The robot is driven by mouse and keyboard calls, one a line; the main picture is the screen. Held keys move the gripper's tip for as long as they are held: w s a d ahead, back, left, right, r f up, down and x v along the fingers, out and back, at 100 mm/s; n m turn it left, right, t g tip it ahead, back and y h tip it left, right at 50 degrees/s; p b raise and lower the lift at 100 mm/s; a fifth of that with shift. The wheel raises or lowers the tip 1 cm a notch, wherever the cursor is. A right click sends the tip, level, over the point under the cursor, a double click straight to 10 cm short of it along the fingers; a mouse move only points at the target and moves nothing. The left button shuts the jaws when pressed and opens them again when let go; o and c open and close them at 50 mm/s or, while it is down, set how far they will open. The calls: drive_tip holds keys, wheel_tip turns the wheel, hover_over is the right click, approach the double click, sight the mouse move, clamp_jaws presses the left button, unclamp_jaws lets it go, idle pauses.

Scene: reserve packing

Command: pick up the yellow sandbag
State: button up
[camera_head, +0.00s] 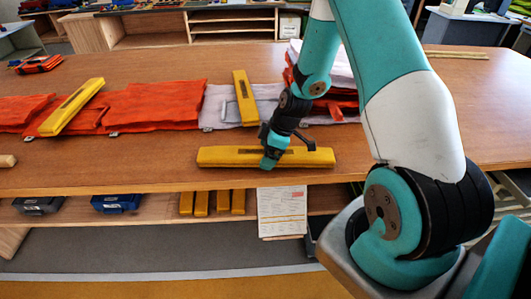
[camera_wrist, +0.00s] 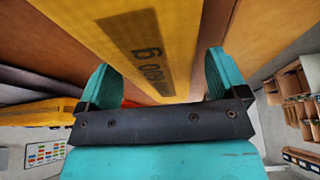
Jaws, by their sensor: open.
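A long yellow sandbag (camera_head: 222,156) with a dark label lies crosswise near the front edge of the wooden table. My gripper (camera_head: 270,163) is over its middle, pointing down. In the wrist view the yellow sandbag (camera_wrist: 180,42) runs between the two teal fingers of my gripper (camera_wrist: 159,64). The fingers are apart, with a visible gap to the bag on the right; I cannot tell how far down they reach. A similar yellow bag (camera_head: 72,107) lies slanted on orange cloth at the left. Another (camera_head: 245,98) lies on grey-white cloth behind my gripper.
Orange cloth pieces (camera_head: 150,104) and the grey-white cloth (camera_head: 216,108) lie in a row across the table (camera_head: 120,178). Blue cases (camera_head: 117,203) and several yellow bars (camera_head: 202,204) sit on the shelf below. A paper sheet (camera_head: 282,212) hangs at the front. The table's right side is mostly clear.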

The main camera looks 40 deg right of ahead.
drive_tip(key=shift+w+a+f, duration=0.15)
drive_tip(key=shift+f, duration=0.4)
drive_tip(key=c, duration=1.3)
drive_tip(key=shift+c, duration=0.5)
drive_tip(key=shift+w+r, duration=0.1)
drive_tip(key=shift+r, duration=0.1)
